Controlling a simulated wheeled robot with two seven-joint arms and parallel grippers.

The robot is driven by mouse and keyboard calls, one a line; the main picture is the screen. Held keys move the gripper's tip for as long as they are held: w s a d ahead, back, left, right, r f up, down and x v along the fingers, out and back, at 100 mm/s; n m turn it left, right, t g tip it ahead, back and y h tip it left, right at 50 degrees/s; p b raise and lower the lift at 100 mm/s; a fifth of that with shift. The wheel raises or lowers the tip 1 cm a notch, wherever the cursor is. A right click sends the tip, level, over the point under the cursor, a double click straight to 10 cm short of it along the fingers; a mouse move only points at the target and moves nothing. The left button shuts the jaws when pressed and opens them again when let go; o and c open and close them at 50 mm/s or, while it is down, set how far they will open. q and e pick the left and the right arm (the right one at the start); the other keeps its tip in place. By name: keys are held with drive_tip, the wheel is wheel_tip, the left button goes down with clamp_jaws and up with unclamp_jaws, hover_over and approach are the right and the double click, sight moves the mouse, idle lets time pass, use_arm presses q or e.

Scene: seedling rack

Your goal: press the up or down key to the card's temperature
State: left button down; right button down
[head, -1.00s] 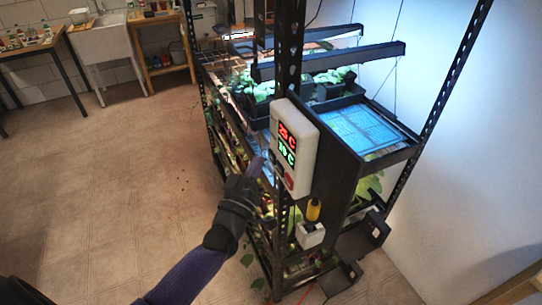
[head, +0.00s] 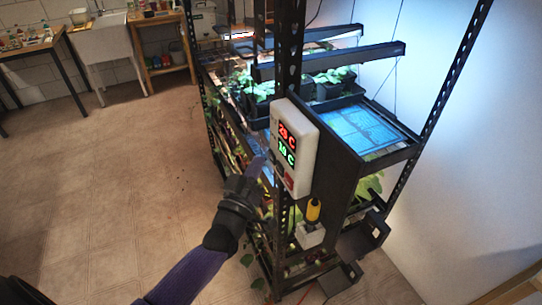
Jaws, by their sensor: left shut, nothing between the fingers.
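A white controller box (head: 304,150) is mounted on the rack's front post in the head view. It has a red readout (head: 288,136) above a green readout (head: 287,153); both end in C, but the digits are too small to read surely. Small dark keys and a red spot show low on its face, partly hard to make out. I cannot make out a temperature card. My right gripper is not in view.
The black seedling rack (head: 448,85) holds plants under lamp bars. A blue-lit gridded tray (head: 362,130) is on its right shelf. A yellow-topped item (head: 313,210) sits low on the post. Tables and a sink (head: 102,48) stand at the back left. The floor at left is clear.

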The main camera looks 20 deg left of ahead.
use_arm(q)
drive_tip(key=shift+w+d, duration=0.1)
drive_tip(key=shift+w+d, duration=0.15)
drive_tip(key=shift+w, duration=0.1)
drive_tip(key=shift+w+d, duration=0.2)
idle(0.7)
idle(0.3)
drive_tip(key=shift+s+a, duration=0.45)
drive_tip(key=shift+s, duration=0.1)
drive_tip(key=s+a+p, duration=0.1)
drive_tip(key=s+a, duration=0.2)
drive_tip(key=shift+s+a, duration=0.15)
drive_tip(key=shift+s, duration=0.25)
idle(0.6)
